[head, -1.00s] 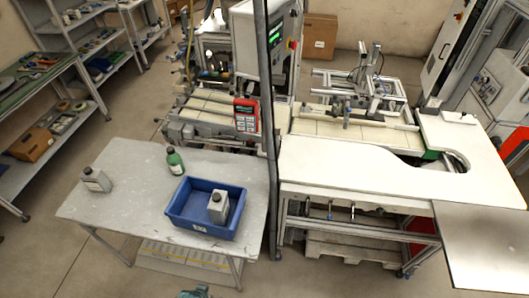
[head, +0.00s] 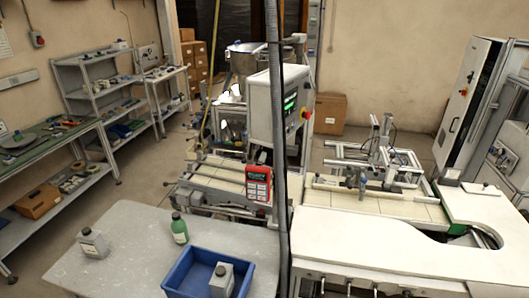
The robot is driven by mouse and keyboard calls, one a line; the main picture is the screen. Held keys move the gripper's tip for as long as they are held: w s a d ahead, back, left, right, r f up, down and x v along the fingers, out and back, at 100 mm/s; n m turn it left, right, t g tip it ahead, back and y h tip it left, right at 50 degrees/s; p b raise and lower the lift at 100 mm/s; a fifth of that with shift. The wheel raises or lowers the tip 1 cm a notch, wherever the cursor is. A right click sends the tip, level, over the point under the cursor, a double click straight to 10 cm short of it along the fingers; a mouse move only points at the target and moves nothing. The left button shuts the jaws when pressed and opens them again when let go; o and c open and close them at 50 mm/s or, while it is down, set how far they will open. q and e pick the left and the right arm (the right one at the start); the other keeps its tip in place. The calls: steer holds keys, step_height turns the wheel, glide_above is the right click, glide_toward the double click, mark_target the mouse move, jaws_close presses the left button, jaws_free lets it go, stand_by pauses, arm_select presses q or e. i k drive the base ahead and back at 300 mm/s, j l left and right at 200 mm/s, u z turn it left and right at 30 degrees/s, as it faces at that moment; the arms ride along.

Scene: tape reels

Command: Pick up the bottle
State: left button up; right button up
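Several bottles show in the head view. A grey bottle with a dark cap (head: 92,243) stands at the left side of the grey table (head: 130,225). A green bottle with a dark cap (head: 179,229) stands on the same table, right of the grey one. Another grey bottle (head: 221,281) stands inside the blue bin (head: 182,274), which is cut off by the bottom edge. Neither of my grippers is in view.
A dark vertical post (head: 275,130) rises right of the grey table. A white worktop (head: 375,245) lies to its right. Machinery with a red control panel (head: 258,185) stands behind. Shelves (head: 95,90) line the left wall.

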mark_target(180, 227)
steer(key=j+z, duration=0.1)
steer(key=z, duration=0.35)
steer(key=j+z, duration=0.2)
steer(key=j, duration=0.15)
steer(key=k+j+z, duration=0.2)
steer(key=j, duration=0.15)
steer(key=j+z, duration=0.2)
steer(key=j, duration=0.15)
steer(key=k+j+z, duration=0.2)
steer(key=j, duration=0.1)
